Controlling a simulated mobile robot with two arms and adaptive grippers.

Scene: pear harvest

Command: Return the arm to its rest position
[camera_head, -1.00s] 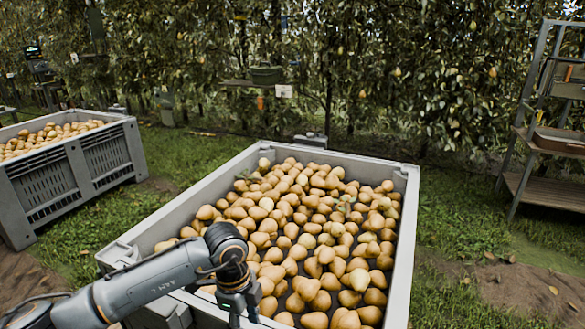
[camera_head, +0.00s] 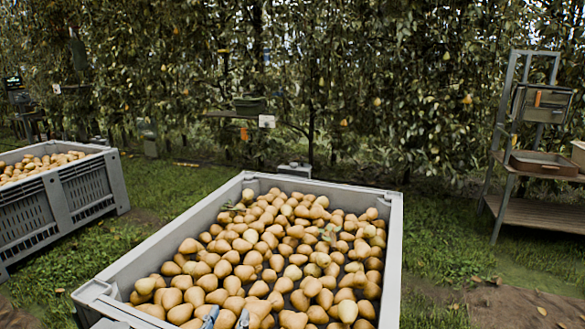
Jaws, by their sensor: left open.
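My left gripper (camera_head: 226,318) shows only as two grey fingertips at the bottom edge of the head view, in front of the nearest pears. The fingertips are apart and I see nothing held between them. The rest of my left arm is out of the picture. A large grey bin (camera_head: 394,235) full of yellow-brown pears (camera_head: 285,255) fills the lower middle of the view. A few green leaves lie among the pears. My right gripper is not in view.
A second grey bin (camera_head: 92,188) with pears stands at the left. A metal rack (camera_head: 508,120) with shelves and a tray (camera_head: 545,162) stands at the right. Leafy pear trees (camera_head: 360,80) line the back. Grass (camera_head: 435,235) lies open between bin and rack.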

